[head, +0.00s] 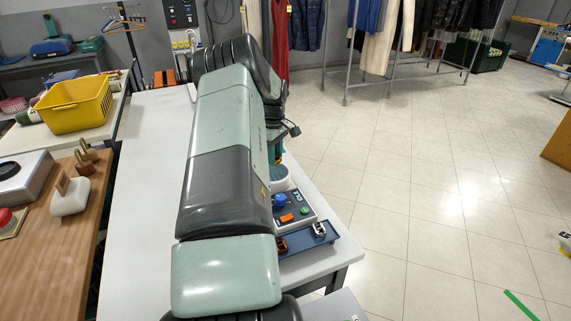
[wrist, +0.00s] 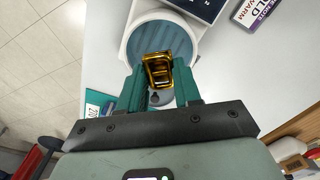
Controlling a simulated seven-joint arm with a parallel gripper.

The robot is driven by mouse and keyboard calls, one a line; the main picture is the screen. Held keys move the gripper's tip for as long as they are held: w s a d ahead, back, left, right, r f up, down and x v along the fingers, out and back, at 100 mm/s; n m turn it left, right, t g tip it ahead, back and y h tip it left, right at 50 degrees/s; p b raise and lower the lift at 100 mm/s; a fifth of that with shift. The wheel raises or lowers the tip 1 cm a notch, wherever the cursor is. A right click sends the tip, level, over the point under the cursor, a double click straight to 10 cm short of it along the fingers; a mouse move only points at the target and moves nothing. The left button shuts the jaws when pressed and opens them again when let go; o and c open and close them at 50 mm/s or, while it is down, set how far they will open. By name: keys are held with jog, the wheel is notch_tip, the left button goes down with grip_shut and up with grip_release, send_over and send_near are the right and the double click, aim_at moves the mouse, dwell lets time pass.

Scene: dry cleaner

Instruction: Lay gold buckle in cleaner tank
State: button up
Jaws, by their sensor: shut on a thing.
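The gold buckle (wrist: 157,70) is held between the teal fingers of my gripper (wrist: 158,80) in the wrist view. My gripper is shut on it. The cleaner tank (wrist: 131,38) is a round white basin with a blue-grey inside, behind the buckle in that view. The buckle overlaps the tank's opening there; its height above the tank is hard to tell. In the head view the tank (head: 285,183) shows partly beside my arm, with the gripper fingers (head: 275,160) at it.
A control panel (head: 296,214) with a blue knob adjoins the tank. In front lies a blue tray (head: 299,243) with a brownish buckle (head: 281,246) and a silvery buckle (head: 319,229). A yellow basket (head: 75,104) stands left. The white table (head: 140,190) left of my arm is clear.

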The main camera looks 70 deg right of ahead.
aim_at(274, 180)
jog(key=shift+w+d+f, duration=0.15)
jog(key=shift+w, duration=0.2)
jog(key=shift+f, duration=3.8)
jog(key=o, duration=1.1)
jog(key=shift+r, duration=0.1)
jog(key=shift+r, duration=3.9)
